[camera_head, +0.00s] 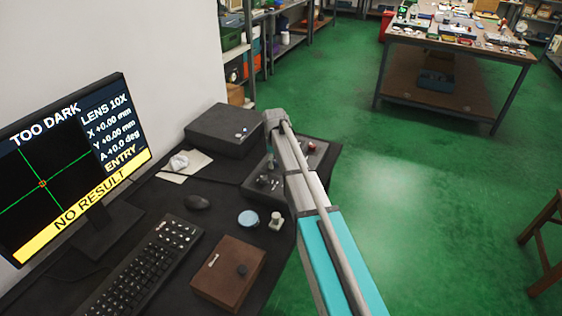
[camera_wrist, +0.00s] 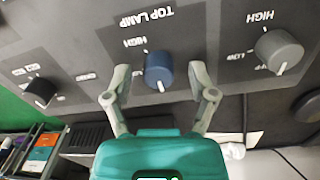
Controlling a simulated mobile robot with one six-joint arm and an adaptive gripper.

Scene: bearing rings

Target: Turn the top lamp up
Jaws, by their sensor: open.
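In the wrist view, the top lamp knob (camera_wrist: 158,68) is a round blue dial on a dark grey panel, with "TOP LAMP" and "HIGH" printed upside down above it. Its white pointer mark faces the bottom of the picture. My gripper (camera_wrist: 160,76) is open, with one finger on each side of the knob and a gap to it on both sides. In the head view, my arm reaches over the control panel (camera_head: 318,158) and hides part of it; the gripper's fingers cannot be made out there. The monitor (camera_head: 60,170) reads "TOO DARK" and "NO RESULT".
A grey knob (camera_wrist: 278,50) with "HIGH" and "LOW" labels sits right of the blue one; a black knob (camera_wrist: 40,92) sits left. On the desk are a keyboard (camera_head: 150,262), mouse (camera_head: 197,202), brown box (camera_head: 228,275) and dark case (camera_head: 222,132).

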